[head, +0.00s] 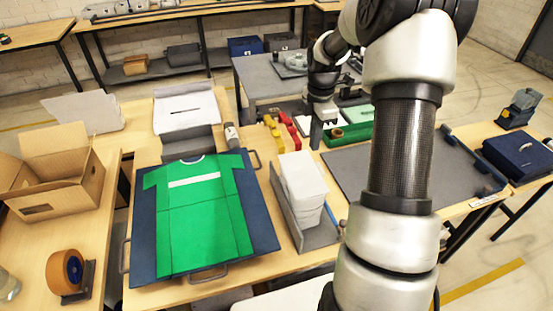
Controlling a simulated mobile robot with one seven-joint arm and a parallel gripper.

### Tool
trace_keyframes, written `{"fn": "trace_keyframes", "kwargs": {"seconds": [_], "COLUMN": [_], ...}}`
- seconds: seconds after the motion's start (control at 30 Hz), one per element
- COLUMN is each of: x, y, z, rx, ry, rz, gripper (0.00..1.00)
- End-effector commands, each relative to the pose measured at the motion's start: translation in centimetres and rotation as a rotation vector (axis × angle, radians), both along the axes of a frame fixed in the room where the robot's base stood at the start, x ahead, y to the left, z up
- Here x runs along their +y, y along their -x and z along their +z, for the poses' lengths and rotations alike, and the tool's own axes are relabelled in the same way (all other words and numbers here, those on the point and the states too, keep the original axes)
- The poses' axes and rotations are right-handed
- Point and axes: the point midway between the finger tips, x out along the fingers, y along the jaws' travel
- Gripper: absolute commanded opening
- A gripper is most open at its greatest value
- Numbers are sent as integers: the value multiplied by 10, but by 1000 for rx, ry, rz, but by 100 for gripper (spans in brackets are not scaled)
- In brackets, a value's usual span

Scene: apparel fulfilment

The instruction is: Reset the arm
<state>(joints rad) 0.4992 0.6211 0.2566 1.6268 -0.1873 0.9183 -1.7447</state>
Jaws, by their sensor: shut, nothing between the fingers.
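My arm rises at the right of the head view and bends over at the top, with its wrist hanging near the middle. My gripper (317,135) points down past the far side of the table, left of a green tray (348,132). It is small and partly dark in the picture, and its fingers are shut with nothing held. A green shirt with a white chest stripe (200,222) lies flat on a dark blue board (262,222) with metal handles, apart from my gripper.
A stack of white packs (302,182) stands in a grey holder. An open cardboard box (50,180) and a tape roll (65,271) are at the left. Red and yellow items (282,128) lie left of my gripper. A grey mat (345,172) is partly behind my arm.

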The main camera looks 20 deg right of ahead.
Motion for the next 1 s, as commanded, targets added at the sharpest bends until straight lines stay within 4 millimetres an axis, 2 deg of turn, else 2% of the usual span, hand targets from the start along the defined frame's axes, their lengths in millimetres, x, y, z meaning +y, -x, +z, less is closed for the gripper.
{"fn": "trace_keyframes", "kwargs": {"seconds": [0.37, 0.47, 0.57, 0.67, 0.8, 0.9, 1.0], "x": [0, 6, 20, 43, 78, 101, 121], "y": [0, 2, 10, 29, 73, 109, 149], "z": [-1, 10, 38, 80, 134, 163, 184], "rx": [-1, -11, -37, -89, -181, -249, -311], "ry": [0, 11, 35, 64, 67, 36, -25], "rz": [-1, -28, -116, -272, -546, -747, -948], "gripper": [0, 0, 0, 0, 0, 0, 0]}}
